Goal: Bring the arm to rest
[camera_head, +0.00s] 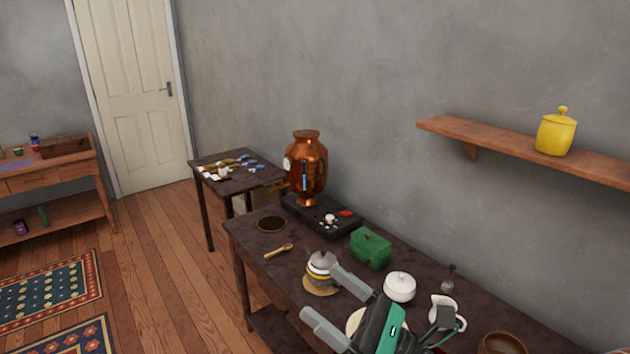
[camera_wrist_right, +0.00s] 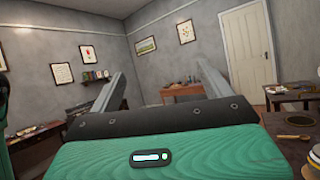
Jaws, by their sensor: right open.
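My right gripper (camera_head: 338,306) is low in the middle of the head view, in front of and over the near part of the dark table (camera_head: 300,262). Its two grey fingers are spread apart with nothing between them. They also show spread and empty in the right wrist view (camera_wrist_right: 160,88), pointing across the room. A striped teapot (camera_head: 319,268) stands on a round mat just beyond the fingers, and I see a gap to it. A pale plate (camera_head: 355,318) is partly hidden behind the gripper. My left gripper does not show.
On the table stand a copper samovar (camera_head: 307,165), a green box (camera_head: 370,247), a white sugar bowl (camera_head: 399,287), a white jug (camera_head: 446,309), a brown bowl (camera_head: 502,343) and a wooden spoon (camera_head: 279,251). A wall shelf (camera_head: 500,142) holds a yellow jar (camera_head: 556,134).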

